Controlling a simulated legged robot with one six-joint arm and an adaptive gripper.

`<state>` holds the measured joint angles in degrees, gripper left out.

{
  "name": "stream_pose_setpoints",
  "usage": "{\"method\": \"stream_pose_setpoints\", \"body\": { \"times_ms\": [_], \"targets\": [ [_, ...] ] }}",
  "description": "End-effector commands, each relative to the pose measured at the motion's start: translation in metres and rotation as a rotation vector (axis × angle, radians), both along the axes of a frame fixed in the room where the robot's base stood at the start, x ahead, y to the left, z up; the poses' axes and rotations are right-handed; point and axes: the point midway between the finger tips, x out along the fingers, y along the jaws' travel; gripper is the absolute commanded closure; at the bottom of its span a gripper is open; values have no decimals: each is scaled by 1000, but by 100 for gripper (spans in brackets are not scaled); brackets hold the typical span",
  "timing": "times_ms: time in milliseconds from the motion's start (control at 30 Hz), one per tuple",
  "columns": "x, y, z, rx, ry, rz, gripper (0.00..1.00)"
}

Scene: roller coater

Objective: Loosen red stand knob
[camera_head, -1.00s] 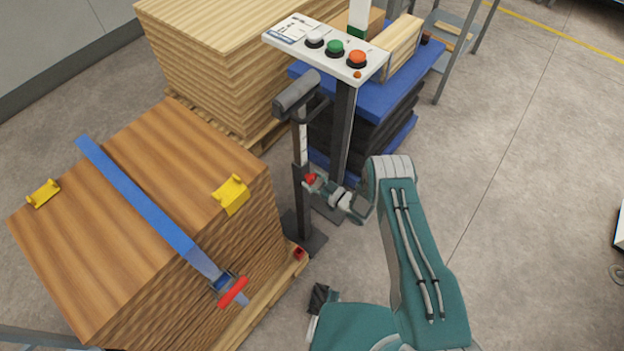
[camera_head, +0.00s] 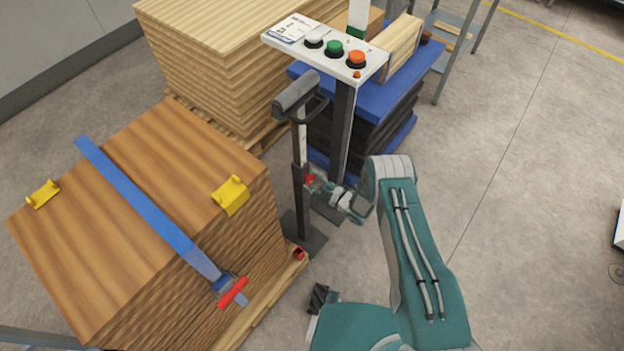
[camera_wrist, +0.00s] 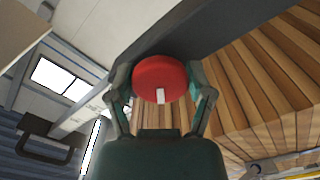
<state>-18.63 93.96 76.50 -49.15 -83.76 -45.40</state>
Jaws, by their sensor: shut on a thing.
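The red stand knob (camera_wrist: 160,76) is a round disc with a small white mark on its lower part in the wrist view. It sits on the side of the dark upright stand (camera_head: 301,190), which rises from a flat foot on the floor. My gripper (camera_wrist: 161,92) has one finger on each side of the knob and is shut on it. In the head view my gripper (camera_head: 318,184) reaches the stand from the right, and only a small red part of the knob (camera_head: 310,179) shows. The fingertips' contact is partly hidden there.
A wooden stack with a blue strap (camera_head: 140,195) and yellow corner pieces stands left of the stand. A button panel (camera_head: 325,48) on a post is just behind. Blue-topped dark stacks (camera_head: 375,95) stand behind the post.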

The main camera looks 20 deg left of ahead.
Motion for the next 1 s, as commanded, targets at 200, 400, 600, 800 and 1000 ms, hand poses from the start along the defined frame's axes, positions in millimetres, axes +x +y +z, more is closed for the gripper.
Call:
{"method": "stream_pose_setpoints", "body": {
  "times_ms": [200, 400, 600, 800, 1000],
  "targets": [
    [-1, 2, 1, -77, -191, 6, 80],
    [-1, 3, 0, -147, -358, 7, 80],
    [-2, 3, 0, -206, -498, 9, 80],
    [-3, 3, -1, -248, -597, 9, 80],
    [-3, 3, -2, -270, -651, 11, 80]
  ]
}}
